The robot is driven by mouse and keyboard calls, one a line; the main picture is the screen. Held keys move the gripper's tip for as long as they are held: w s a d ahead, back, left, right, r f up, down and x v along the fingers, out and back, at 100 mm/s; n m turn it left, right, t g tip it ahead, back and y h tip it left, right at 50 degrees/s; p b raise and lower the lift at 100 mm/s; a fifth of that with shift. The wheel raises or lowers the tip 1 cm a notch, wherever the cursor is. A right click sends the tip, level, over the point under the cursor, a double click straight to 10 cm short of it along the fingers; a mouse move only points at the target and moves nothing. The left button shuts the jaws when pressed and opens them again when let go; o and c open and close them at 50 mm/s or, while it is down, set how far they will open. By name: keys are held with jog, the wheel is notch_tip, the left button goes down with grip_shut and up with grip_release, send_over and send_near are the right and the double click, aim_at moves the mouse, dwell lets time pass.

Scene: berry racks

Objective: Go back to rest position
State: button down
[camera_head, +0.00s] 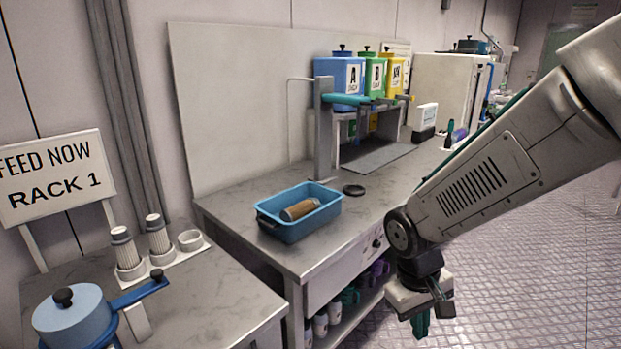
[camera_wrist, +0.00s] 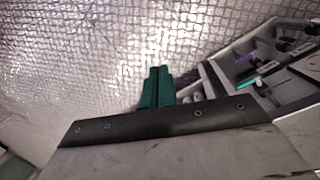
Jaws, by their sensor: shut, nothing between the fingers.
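My gripper (camera_head: 421,322) hangs at the end of my arm in the lower right of the head view, pointing down over the floor in front of the bench. Its green fingers also show in the wrist view (camera_wrist: 157,87), pressed together with nothing between them. No object touches the gripper. My arm reaches in from the right edge of the head view.
A grey bench (camera_head: 243,218) carries a blue tray (camera_head: 290,231) with a brown cylinder inside and a black ring (camera_head: 354,190). Blue, green and yellow containers stand behind. Mugs (camera_head: 335,312) sit on the lower shelf. A "RACK 1" sign (camera_head: 55,178) stands left. The tiled floor (camera_head: 530,260) at right is clear.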

jog(key=s+d+r+m+t+y, duration=0.1)
jog(key=s+d+r+m, duration=0.1)
jog(key=s+r, duration=0.5)
jog(key=s+d+r+m+t+y, duration=0.1)
jog(key=s+d+r, duration=0.3)
jog(key=s+r, duration=0.4)
jog(key=shift+d+r+m, duration=0.3)
jog(key=shift+d+m, duration=0.05)
jog(key=shift+m, duration=0.15)
jog(key=shift+d, duration=0.1)
